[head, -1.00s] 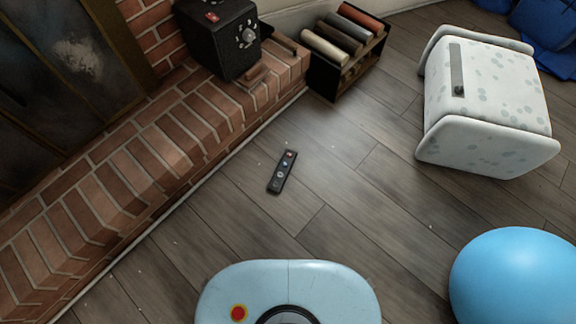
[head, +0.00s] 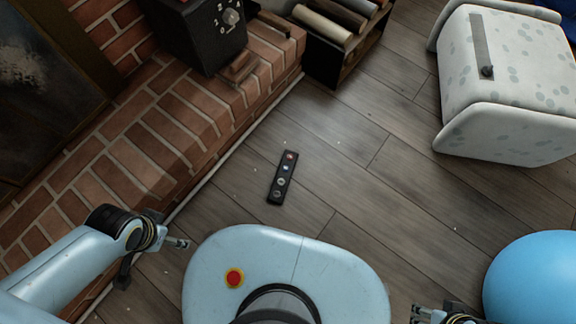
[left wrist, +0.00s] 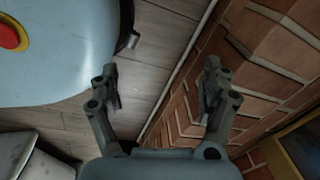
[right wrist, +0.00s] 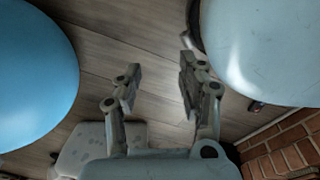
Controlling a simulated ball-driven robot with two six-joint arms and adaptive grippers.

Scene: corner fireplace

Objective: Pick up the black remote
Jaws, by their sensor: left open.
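The black remote (head: 282,178) lies flat on the wood floor in the head view, just ahead of my rounded blue base. It has a red button and several pale ones. My left gripper (head: 155,256) is at the lower left, apart from the remote, and its fingers stand open and empty in the left wrist view (left wrist: 160,82). My right gripper (head: 440,314) is partly cut off at the bottom edge, right of my base. It is open and empty in the right wrist view (right wrist: 160,78).
A brick hearth (head: 155,138) runs along the left, close to my left gripper, with a black box (head: 200,38) on it. The floor around the remote is clear.

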